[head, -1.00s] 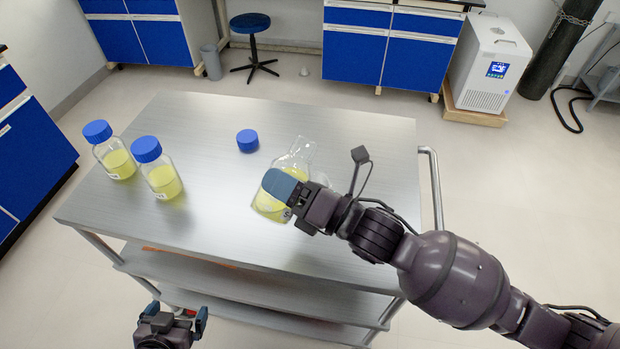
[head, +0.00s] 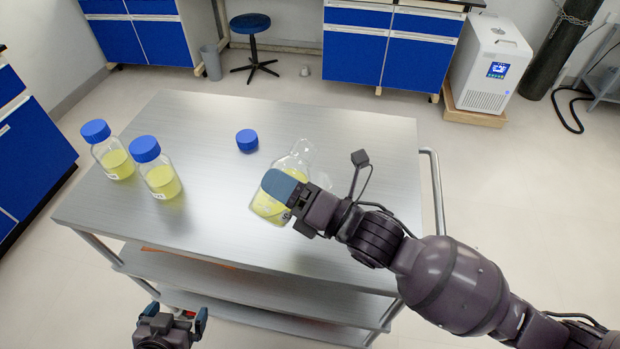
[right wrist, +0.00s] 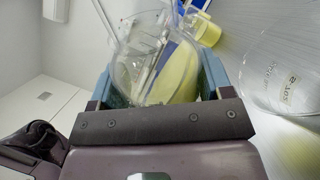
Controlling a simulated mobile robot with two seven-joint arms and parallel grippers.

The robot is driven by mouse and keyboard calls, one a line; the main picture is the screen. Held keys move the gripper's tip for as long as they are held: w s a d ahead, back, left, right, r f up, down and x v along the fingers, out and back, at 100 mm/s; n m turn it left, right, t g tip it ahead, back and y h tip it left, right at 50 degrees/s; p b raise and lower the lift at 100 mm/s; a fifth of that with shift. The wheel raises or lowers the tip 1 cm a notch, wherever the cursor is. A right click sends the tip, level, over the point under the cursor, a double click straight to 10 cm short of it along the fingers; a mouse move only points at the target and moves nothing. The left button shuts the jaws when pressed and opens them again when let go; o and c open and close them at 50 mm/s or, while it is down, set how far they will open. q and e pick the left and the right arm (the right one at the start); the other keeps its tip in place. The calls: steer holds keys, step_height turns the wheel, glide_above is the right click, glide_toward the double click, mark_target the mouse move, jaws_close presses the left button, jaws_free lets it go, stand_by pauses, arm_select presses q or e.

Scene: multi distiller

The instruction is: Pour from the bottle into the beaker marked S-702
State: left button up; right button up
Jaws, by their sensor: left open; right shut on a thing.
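My right gripper (head: 285,192) is shut on a clear glass bottle (head: 268,209) holding yellow liquid, and the bottle is tilted over the cart top. The bottle also shows between the fingers in the right wrist view (right wrist: 150,62). A clear glass beaker (right wrist: 275,75) stands to the right in the right wrist view, with printed marks too blurred to read surely. Yellow shows low by it; I cannot tell whether this is liquid inside. In the head view the beaker is mostly hidden behind the gripper and bottle. My left gripper (head: 173,318) is open and empty, in front of the cart.
The steel cart top (head: 225,215) carries two blue-capped bottles of yellow liquid, one at far left (head: 110,150) and one beside it (head: 157,170). A loose blue cap (head: 247,140) lies near the middle. The front left of the top is clear.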

steer(key=shift+s+f+m+b, duration=0.1)
steer(key=shift+m+b, duration=0.25)
steer(key=shift+m, duration=0.45)
stand_by(0.9)
steer(key=shift+a+r+m+t, duration=0.1)
steer(key=shift+r+m+t, duration=0.45)
steer(key=shift+m, duration=0.45)
stand_by(1.4)
steer(key=shift+s+a+f+m, duration=0.1)
steer(key=shift+s+f+m, duration=0.1)
steer(key=shift+f+m, duration=0.7)
stand_by(1.7)
steer(key=shift+m+t+h, duration=0.25)
steer(key=shift+m+h, duration=0.05)
steer(key=shift+m, duration=0.4)
stand_by(0.5)
